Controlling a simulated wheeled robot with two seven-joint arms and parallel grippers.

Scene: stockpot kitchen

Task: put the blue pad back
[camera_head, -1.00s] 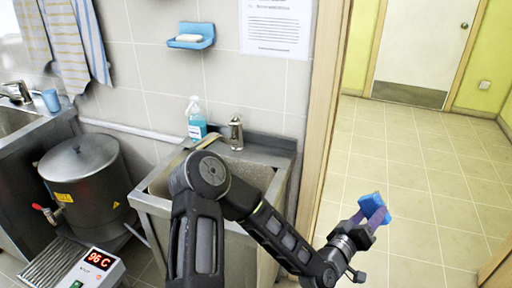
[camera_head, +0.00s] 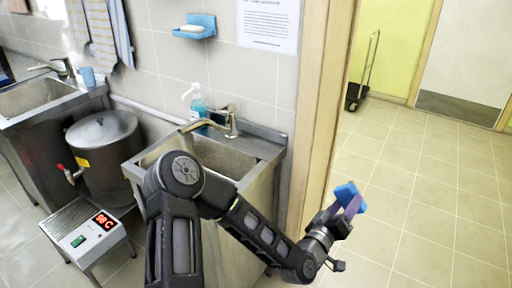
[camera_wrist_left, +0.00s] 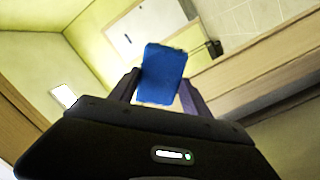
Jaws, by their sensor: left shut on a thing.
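The blue pad (camera_head: 350,196) is held between the fingers of my left gripper (camera_head: 341,203), out in front of the doorway to the right of the sink. In the left wrist view the blue pad (camera_wrist_left: 162,74) stands between the two dark fingers of my left gripper (camera_wrist_left: 160,90), which are shut on it. The pad is in the air, apart from the wall, the door frame and the sink. My right gripper does not show in either view.
A metal sink (camera_head: 222,158) with a tap and a blue soap bottle (camera_head: 198,112) stands behind my left arm. A wall soap dish (camera_head: 194,26) holds a soap bar. A wooden door frame (camera_head: 322,120) borders the open tiled floor.

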